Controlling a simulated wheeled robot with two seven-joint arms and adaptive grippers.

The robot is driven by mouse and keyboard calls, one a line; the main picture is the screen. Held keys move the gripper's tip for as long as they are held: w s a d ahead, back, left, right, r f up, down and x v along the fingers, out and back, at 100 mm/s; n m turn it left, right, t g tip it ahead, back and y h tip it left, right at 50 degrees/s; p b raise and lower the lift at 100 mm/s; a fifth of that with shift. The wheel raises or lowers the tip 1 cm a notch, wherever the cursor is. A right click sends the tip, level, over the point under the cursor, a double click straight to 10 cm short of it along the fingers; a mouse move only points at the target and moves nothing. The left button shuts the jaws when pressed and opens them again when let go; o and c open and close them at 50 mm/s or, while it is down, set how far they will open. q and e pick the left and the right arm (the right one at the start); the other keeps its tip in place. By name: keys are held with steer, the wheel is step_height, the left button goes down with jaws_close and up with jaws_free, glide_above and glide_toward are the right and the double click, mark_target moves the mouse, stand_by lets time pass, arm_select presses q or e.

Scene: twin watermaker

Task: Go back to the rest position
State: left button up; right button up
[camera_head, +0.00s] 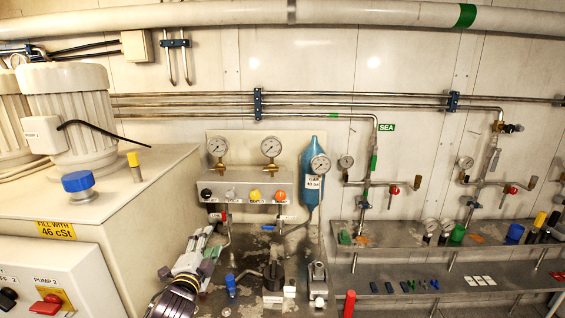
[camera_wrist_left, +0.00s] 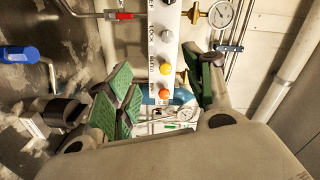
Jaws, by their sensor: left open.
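My left gripper (camera_head: 207,243) is at the lower middle of the head view, its arm coming up from the bottom edge. It is in front of the metal bench, below and left of the knob panel (camera_head: 246,187). In the left wrist view my left gripper (camera_wrist_left: 162,88) shows its green-padded fingers spread apart with nothing held between them. The knob panel (camera_wrist_left: 165,50), with white, yellow and orange knobs, shows beyond and between the fingers. My right gripper is in neither view.
A blue bottle (camera_head: 313,165) hangs right of the panel. Two gauges (camera_head: 271,147) stand above it. A blue-handled valve (camera_head: 231,285) and a black-handled valve (camera_head: 273,274) are close right of the gripper. A pump cabinet (camera_head: 100,215) stands left. A red-handled valve (camera_wrist_left: 118,15) shows in the wrist view.

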arm_select(q)
steer(key=s+a+f+n+g+y, duration=0.1)
steer(key=s+a+f+n+g, duration=0.1)
steer(key=s+f+n+g, duration=0.75)
steer(key=s+d+f+n+g, duration=0.1)
steer(key=s+f+n+g, duration=0.1)
steer(key=s+f, duration=0.65)
steer(key=s+d+f+n+g, duration=0.1)
steer(key=s+f+g, duration=0.3)
steer(key=s, duration=0.8)
step_height(320, 180, down, 35)
steer(key=s, duration=0.3)
steer(key=s+a+f, duration=0.2)
steer(key=s+f, duration=0.7)
steer(key=s, duration=0.2)
steer(key=s+a+f+g, duration=0.1)
steer(key=s+a+f, duration=0.1)
steer(key=s+f, duration=0.8)
steer(key=shift+s+a+h, duration=0.3)
steer(key=shift+s, duration=0.05)
